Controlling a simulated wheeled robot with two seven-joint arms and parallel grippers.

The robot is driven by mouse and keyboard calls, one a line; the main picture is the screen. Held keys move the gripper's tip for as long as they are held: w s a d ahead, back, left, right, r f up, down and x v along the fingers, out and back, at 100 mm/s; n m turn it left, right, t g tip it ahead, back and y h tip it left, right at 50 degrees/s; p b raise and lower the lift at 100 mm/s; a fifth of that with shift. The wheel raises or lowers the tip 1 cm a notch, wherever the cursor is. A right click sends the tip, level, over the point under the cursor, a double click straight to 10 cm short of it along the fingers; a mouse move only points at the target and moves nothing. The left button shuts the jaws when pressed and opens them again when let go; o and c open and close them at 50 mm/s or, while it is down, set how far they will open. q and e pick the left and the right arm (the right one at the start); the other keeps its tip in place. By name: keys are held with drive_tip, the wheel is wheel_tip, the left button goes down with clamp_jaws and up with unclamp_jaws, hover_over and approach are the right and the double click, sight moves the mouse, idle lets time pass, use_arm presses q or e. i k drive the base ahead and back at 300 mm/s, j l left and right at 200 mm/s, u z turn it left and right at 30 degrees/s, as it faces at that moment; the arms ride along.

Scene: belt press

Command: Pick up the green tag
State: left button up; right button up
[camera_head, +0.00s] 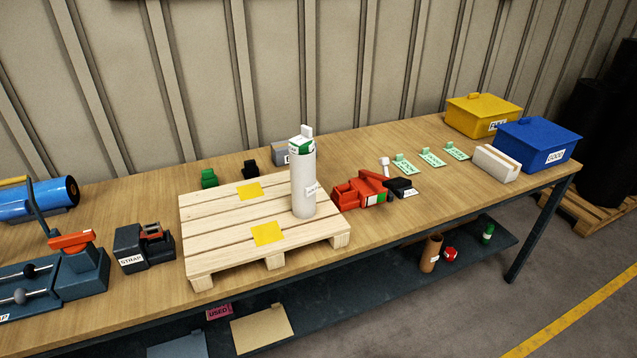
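Several green tags lie in a row on the right half of the wooden workbench: a left one (404,165), a middle one (432,158) and a right one (457,151). Each is a flat pale-green card with dark print and a small raised green tab at its back edge. They lie apart from each other, with nothing on top of them. Neither of my grippers shows in the head view.
The workbench (440,203) holds a wooden pallet (225,232) with a white cylinder (303,187), a red-orange tool (362,189), a yellow bin (480,117), a blue bin (535,145) and a white block (496,163). Bare wood lies in front of the tags.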

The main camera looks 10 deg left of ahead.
sight(402, 165)
drive_tip(key=i+z, duration=0.35)
drive_tip(key=i, duration=0.85)
